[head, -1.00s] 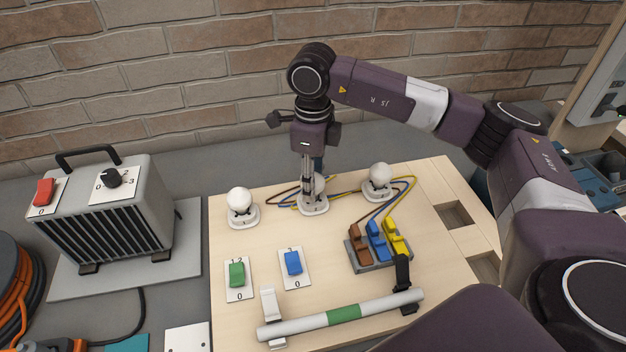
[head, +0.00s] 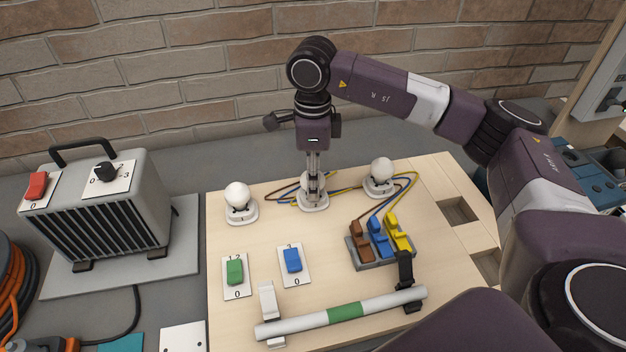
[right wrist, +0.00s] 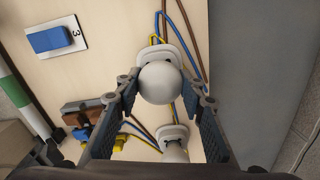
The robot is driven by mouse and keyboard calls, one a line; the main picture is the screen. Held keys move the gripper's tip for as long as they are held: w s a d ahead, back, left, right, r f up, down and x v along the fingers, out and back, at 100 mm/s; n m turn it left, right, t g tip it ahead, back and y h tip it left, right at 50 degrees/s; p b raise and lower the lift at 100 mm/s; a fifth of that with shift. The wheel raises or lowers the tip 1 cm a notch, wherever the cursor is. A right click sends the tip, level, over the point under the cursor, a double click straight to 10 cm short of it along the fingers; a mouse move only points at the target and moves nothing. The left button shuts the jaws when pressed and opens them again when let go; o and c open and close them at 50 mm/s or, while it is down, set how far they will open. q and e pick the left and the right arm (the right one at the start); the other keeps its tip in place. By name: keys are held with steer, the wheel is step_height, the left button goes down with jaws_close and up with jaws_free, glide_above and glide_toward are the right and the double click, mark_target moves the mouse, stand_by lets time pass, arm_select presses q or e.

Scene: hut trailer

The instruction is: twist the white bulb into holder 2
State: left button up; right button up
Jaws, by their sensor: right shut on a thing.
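The white bulb (right wrist: 160,84) is between the two fingers of my right gripper in the right wrist view. In the head view my right gripper (head: 313,190) points down at the middle holder (head: 313,204) and is shut on this bulb. The fingers hide much of the bulb there. The bulb is upright in or right at the holder; how deep it sits I cannot tell. No holder number is readable. White bulbs also stand in the left holder (head: 242,217) and the right holder (head: 379,188). My left gripper is not in view.
The wooden board (head: 330,250) carries a green switch (head: 235,270), a blue switch (head: 292,260), brown, blue and yellow levers (head: 378,240) and a white tube (head: 340,314). Wires run behind the holders. A grey heater (head: 105,215) stands left and a brick wall (head: 200,90) behind.

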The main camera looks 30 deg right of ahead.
stand_by(0.3)
steer(key=shift+n+b, duration=0.5)
steer(key=shift+n, duration=1.1)
steer(key=o, duration=0.9)
steer(key=shift+o, duration=0.2)
step_height(320, 180, up, 12)
